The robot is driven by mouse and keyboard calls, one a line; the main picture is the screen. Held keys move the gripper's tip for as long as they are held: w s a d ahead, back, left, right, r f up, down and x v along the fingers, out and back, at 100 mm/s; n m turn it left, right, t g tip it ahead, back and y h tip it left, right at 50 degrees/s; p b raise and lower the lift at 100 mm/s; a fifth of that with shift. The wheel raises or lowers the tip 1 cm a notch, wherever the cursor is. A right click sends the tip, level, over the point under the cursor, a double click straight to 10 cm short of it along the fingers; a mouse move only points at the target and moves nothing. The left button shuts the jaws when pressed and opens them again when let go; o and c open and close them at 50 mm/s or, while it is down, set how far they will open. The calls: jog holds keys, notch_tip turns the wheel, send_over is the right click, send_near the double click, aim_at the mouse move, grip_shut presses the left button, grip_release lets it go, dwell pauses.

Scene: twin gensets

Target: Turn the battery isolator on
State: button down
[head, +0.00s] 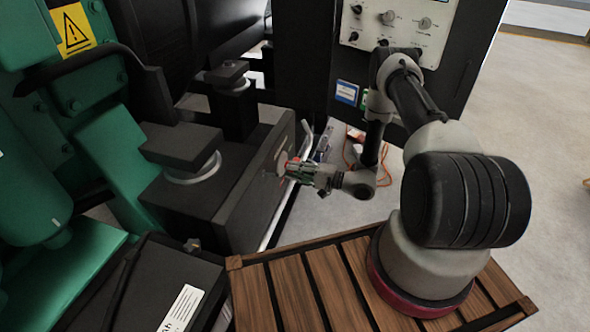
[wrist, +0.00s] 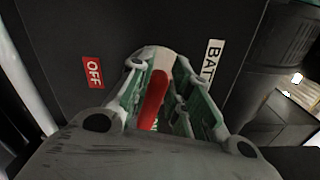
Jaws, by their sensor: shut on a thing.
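The battery isolator's red handle (wrist: 154,98) shows in the wrist view between the two fingers of my gripper (wrist: 160,80). My gripper is shut on the handle. A red OFF label (wrist: 93,72) lies to the left of the fingers, and a white label starting with BAT (wrist: 212,60) lies to the right. A small green patch with light lettering shows partly below the handle; most of it is hidden. In the head view my gripper (head: 290,172) is against the side face of a dark box (head: 252,195), and the handle is mostly covered by the fingers.
A grey control panel (head: 400,25) with knobs stands on a dark cabinet (head: 310,60) behind my arm. Green genset parts (head: 100,165) fill the left. Orange cable (head: 352,152) lies on the floor behind the gripper. Open floor (head: 540,130) is on the right.

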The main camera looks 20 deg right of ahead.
jog(key=shift+f+n, duration=0.3)
jog(key=shift+n, duration=0.8)
jog(key=shift+s, duration=0.1)
jog(key=c, duration=1.3)
grip_release()
jog(key=v, duration=1.2)
